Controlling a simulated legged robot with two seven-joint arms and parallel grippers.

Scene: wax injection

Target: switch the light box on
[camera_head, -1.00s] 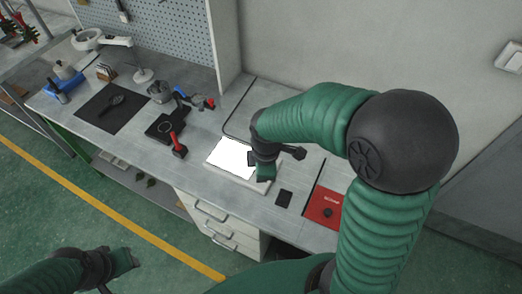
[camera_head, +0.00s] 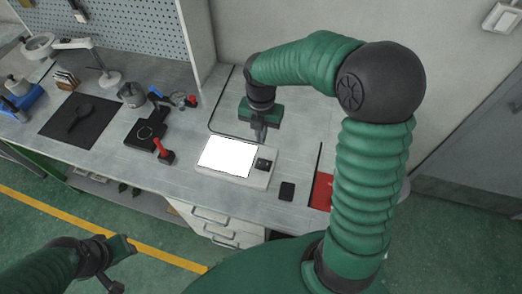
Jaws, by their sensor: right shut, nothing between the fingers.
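The light box (camera_head: 203,179) lies on the bench at the middle of the view. Its panel (camera_head: 228,157) is bright white. A dark control patch (camera_head: 263,165) sits at its right end. My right gripper (camera_head: 260,138) points down just behind the box's right part, with its fingers shut and empty. It appears apart from the control patch; whether it touches the box's back edge I cannot tell. My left gripper (camera_head: 122,254) is at the lower left, in front of the bench and away from the box; its finger opening is not clear.
A small black pad (camera_head: 287,191) lies right of the box, and a red case (camera_head: 322,190) is partly hidden by my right arm.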

